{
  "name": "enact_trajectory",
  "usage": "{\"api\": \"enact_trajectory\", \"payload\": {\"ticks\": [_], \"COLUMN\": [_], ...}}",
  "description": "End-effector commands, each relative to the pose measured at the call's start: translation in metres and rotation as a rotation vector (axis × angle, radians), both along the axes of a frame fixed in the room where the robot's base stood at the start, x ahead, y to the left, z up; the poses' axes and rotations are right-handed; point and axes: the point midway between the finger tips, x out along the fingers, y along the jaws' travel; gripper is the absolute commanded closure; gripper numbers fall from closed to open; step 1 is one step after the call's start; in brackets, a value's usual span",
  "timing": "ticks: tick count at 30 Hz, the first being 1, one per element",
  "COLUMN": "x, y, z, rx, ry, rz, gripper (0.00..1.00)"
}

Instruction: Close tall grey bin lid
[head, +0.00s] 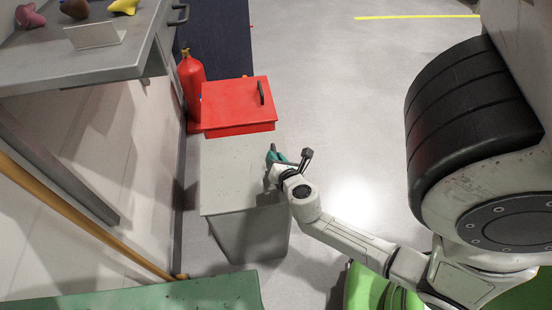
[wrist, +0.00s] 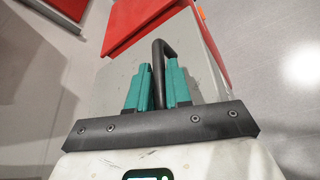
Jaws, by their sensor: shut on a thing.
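The tall grey bin (head: 250,238) stands on the floor left of my arm. Its grey lid (head: 232,178) lies over the top and looks flat or nearly so; I cannot tell if a small gap is left. My gripper (head: 277,154) is at the lid's right side. In the wrist view its teal fingers (wrist: 159,90) are shut on the lid's black bar handle (wrist: 158,62), which rises between them. The grey lid surface (wrist: 116,78) shows beside and behind the fingers. In the head view the fingers mostly hide the handle.
A red bin (head: 232,103) with a black handle stands right behind the grey one, beside a red fire extinguisher (head: 191,80). A grey counter (head: 85,58) is at upper left. A green surface (head: 150,292) is in front. Open floor (head: 350,110) lies to the right.

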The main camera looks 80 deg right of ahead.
Motion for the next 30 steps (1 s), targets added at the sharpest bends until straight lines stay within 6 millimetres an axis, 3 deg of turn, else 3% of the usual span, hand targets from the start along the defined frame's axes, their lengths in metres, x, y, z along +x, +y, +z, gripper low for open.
{"api": "enact_trajectory", "payload": {"ticks": [2,3,9,20,30], "x": [-0.003,-0.003,-0.002,-0.006,-0.035], "y": [0.000,0.000,0.000,0.006,0.055], "z": [-0.007,-0.007,-0.006,-0.002,0.019], "rx": [0.009,0.009,0.006,0.004,0.006], "ry": [0.008,0.008,0.007,0.008,0.008], "rz": [-0.002,-0.002,-0.001,0.000,0.000], "gripper": [1.00,0.79,0.60,0.60,0.60]}}
